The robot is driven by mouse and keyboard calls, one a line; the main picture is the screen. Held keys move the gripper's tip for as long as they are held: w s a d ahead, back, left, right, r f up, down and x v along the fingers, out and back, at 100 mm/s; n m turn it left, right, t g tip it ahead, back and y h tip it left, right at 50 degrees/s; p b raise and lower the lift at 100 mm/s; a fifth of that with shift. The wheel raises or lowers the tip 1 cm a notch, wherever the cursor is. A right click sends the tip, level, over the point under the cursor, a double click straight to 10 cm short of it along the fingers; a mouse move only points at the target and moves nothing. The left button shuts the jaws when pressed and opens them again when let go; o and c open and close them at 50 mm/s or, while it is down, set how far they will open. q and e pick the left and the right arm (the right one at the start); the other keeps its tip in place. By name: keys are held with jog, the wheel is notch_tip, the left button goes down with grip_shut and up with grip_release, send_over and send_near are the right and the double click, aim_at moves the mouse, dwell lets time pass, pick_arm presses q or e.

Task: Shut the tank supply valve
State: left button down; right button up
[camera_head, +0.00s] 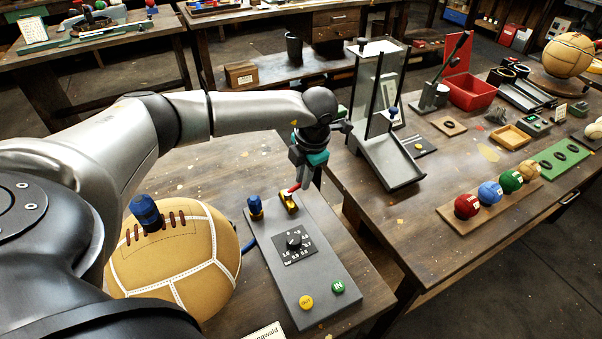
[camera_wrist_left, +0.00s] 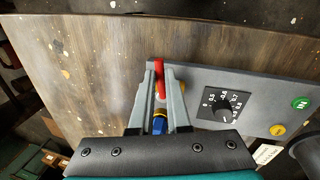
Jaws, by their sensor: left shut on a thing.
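A grey panel (camera_head: 325,265) on the near table carries a brass valve (camera_head: 287,203) with a red lever (camera_head: 292,188) at its far end. My left gripper (camera_head: 298,182) reaches down from above and is shut on the red lever. In the left wrist view the lever (camera_wrist_left: 159,79) shows red between the fingertips (camera_wrist_left: 163,72). The valve's brass body is partly hidden behind the fingers there. My right gripper is not in view.
The panel also has a blue-topped fitting (camera_head: 255,207), a black dial (camera_head: 294,241), a green IN button (camera_head: 337,287) and a yellow OUT button (camera_head: 306,302). A large tan leather ball (camera_head: 185,255) stands left of it. A second table (camera_head: 425,215) with stands and small balls lies right.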

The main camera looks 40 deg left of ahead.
pick_arm(q)
jog(key=shift+s+d+m, duration=0.15)
jog(key=shift+d+m, duration=0.1)
jog(key=shift+m, duration=0.55)
jog(key=c, duration=0.9)
grip_release()
jog(key=d+r, duration=0.1)
jog(key=r, duration=0.4)
jog(key=s+r, duration=0.1)
jog(key=r, duration=0.4)
jog(key=d+r, duration=0.1)
jog(key=r, duration=0.4)
jog(key=shift+s+d+p, duration=0.25)
jog(key=shift+d+p, duration=0.1)
jog(key=shift+p, duration=0.05)
